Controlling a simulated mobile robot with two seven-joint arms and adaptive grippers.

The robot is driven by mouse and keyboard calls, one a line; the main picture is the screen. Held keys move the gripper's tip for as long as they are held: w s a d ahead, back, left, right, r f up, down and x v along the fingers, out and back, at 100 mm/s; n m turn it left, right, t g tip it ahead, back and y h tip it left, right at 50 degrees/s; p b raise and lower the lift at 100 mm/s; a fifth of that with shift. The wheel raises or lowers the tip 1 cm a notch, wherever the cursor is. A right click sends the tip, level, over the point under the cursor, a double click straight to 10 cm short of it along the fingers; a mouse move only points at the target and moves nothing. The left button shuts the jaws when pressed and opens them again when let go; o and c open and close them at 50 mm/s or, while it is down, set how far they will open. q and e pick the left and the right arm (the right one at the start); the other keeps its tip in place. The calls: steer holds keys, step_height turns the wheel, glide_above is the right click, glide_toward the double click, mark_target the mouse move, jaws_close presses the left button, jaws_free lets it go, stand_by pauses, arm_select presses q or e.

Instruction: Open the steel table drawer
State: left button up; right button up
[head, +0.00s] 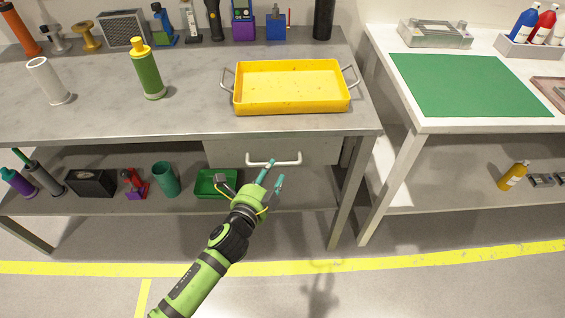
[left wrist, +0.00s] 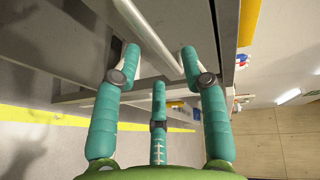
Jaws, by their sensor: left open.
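The steel table (head: 200,90) has a grey drawer (head: 318,150) under its top, and the drawer looks closed. Its pale bar handle (head: 262,163) runs across the drawer front. My left gripper (head: 272,176) is open and empty, just below and in front of the handle in the head view. In the left wrist view the handle (left wrist: 148,38) runs through the gap between the teal fingertips of the gripper (left wrist: 160,62). I cannot tell whether any finger touches it. My right gripper is not in view.
A yellow tray (head: 290,104) and a green bottle (head: 149,80) stand on the tabletop. A green bin (head: 207,188) and other items sit on the lower shelf. A white table (head: 450,125) stands to the right. The floor in front is clear.

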mark_target(277, 163)
arm_select(q)
steer(key=x, duration=0.4)
steer(key=shift+w+d, duration=0.15)
steer(key=shift+w+f, duration=0.1)
steer(key=shift+w, duration=0.05)
jaws_close()
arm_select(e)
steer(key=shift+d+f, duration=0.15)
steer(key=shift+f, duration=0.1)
